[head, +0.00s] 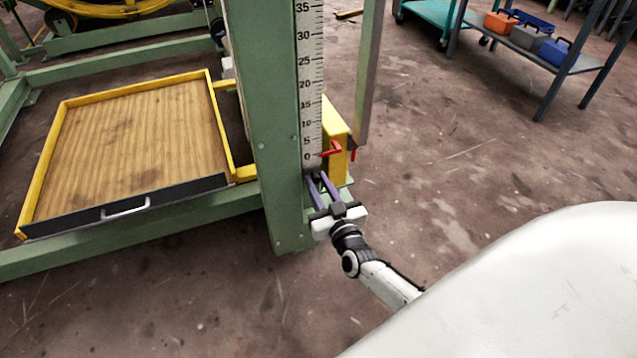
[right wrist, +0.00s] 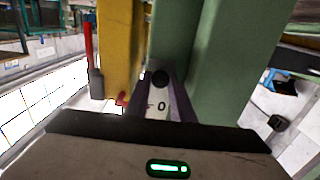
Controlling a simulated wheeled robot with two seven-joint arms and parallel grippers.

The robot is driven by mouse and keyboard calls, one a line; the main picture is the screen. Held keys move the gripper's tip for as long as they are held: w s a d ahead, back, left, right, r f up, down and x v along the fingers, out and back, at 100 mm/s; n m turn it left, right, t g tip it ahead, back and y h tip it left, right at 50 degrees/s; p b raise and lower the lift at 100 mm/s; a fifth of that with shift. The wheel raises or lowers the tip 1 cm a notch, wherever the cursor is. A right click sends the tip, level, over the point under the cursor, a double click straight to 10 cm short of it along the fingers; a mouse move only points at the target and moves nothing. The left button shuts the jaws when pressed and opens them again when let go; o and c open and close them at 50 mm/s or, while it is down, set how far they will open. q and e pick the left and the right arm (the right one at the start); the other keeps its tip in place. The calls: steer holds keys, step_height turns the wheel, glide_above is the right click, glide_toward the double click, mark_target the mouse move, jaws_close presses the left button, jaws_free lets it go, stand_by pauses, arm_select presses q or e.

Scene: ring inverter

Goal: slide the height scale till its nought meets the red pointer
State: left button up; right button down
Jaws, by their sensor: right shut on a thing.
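The height scale (head: 309,85) is a white strip with black numbers, upright on the green post (head: 265,120). Its 0 is near its lower end and also shows between the fingers in the right wrist view (right wrist: 162,106). The red pointer (head: 331,150) sticks out from the yellow block, just right of the scale; its tip looks about level with the 0. A bit of red, likely the pointer, shows left of the fingers in the right wrist view (right wrist: 122,98). My right gripper (head: 316,175) is shut on the height scale at its lower end. My left gripper is not in view.
A yellow block (head: 336,125) stands right beside the scale. A yellow-edged wooden tray (head: 221,125) with a black front lies left of the post. A shelf (head: 583,64) with toolboxes is at the far right. The floor between is clear.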

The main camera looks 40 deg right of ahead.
steer(key=c, duration=1.6)
jaws_free()
steer(key=shift+o, duration=0.2)
steer(key=shift+s, duration=0.2)
arm_select(q)
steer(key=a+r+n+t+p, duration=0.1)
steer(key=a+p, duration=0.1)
steer(key=p, duration=0.1)
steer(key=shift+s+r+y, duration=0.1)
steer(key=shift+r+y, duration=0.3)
arm_select(e)
steer(key=v, duration=1)
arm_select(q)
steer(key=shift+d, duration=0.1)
